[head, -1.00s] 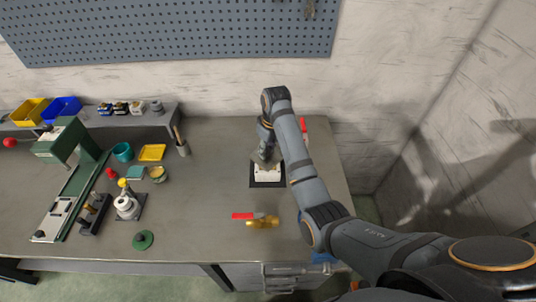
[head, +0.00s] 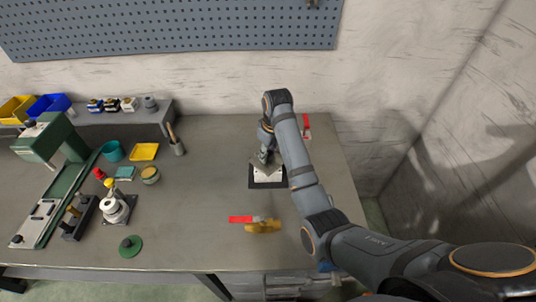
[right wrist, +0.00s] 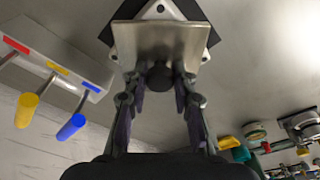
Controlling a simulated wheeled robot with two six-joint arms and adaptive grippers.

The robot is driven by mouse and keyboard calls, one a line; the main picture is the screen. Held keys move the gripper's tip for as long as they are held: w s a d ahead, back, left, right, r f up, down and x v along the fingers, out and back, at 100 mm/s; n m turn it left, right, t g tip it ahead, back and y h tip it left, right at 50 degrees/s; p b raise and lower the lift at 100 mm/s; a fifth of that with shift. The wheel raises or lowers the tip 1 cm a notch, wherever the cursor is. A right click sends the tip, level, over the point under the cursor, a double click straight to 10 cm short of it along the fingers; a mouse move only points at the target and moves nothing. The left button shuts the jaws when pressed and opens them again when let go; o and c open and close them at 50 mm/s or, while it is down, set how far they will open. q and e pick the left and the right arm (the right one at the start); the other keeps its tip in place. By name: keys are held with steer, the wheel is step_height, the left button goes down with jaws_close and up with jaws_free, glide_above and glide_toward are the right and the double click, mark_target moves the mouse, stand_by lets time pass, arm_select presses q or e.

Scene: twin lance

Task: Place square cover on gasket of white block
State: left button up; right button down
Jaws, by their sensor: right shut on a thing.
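The square cover is a grey metal plate (right wrist: 160,40) with a dark round knob (right wrist: 160,76). My right gripper (right wrist: 158,84) is shut on this knob. In the head view the gripper (head: 266,153) holds the cover (head: 260,165) at the white block (head: 269,177). The white block also shows behind the cover in the right wrist view (right wrist: 126,45), turned relative to the plate. The cover hides most of the block's top, and the gasket cannot be made out. I cannot tell whether cover and block touch. My left gripper is not in view.
The block stands on a dark square mat (head: 256,184). A green press (head: 50,140), a white fitting (head: 115,209) and small containers stand at left. The table's middle is clear.

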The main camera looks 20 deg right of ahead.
mark_target(272, 162)
steer(key=c, duration=1.1)
jaws_free()
steer(key=shift+w+f, duration=0.1)
steer(key=shift+f, duration=0.1)
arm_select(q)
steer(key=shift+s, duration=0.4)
arm_select(e)
steer(key=shift+r, duration=0.1)
step_height(272, 162, up, 2)
steer(key=shift+d+r, duration=0.1)
steer(key=shift+r, duration=0.15)
arm_select(q)
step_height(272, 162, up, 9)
steer(key=p, duration=0.9)
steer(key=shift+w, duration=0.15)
arm_select(e)
steer(key=r, duration=0.3)
steer(key=s+r, duration=0.1)
steer(key=r, duration=0.5)
steer(key=shift+s+d+r, duration=0.3)
steer(key=shift+d, duration=0.05)
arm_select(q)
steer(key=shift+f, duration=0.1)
